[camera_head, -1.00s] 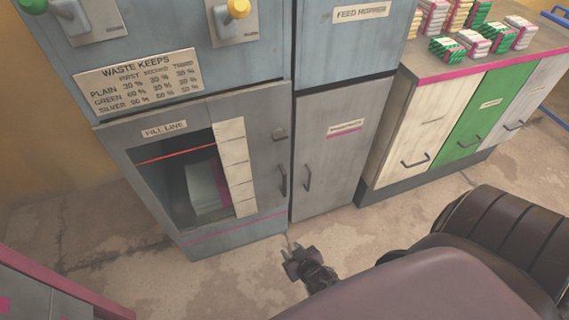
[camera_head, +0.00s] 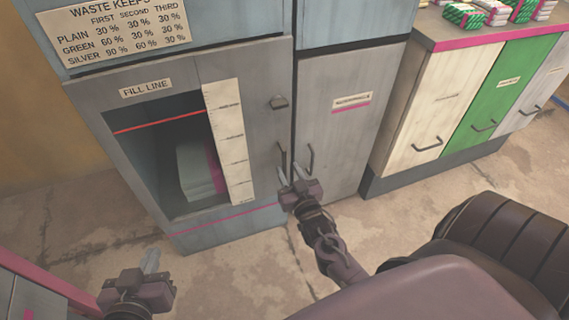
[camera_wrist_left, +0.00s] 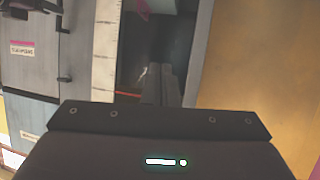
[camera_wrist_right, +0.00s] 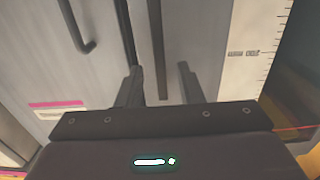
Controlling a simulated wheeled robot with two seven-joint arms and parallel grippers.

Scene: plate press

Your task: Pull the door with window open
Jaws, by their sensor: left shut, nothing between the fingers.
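The door with window (camera_head: 262,70) is the grey left door of the cabinet and appears closed. It has a dark window (camera_head: 160,160), a pale scale strip (camera_head: 231,140) and a dark upright handle (camera_head: 282,160) near its right edge. My right gripper (camera_head: 292,176) is open at the lower part of this handle. In the right wrist view, which looks upside down, the handle (camera_wrist_right: 157,45) appears between the spread fingers; contact cannot be told. My left gripper (camera_head: 151,261) is shut and empty at the lower left, apart from the door. Its fingers (camera_wrist_left: 162,86) show together in the left wrist view.
A narrow grey door (camera_head: 350,130) with its own handle (camera_head: 310,158) adjoins on the right. A counter with white and green drawer fronts (camera_head: 490,110) stands further right. A pink-edged surface (camera_head: 40,283) is at lower left. The floor (camera_head: 235,270) before the door is clear.

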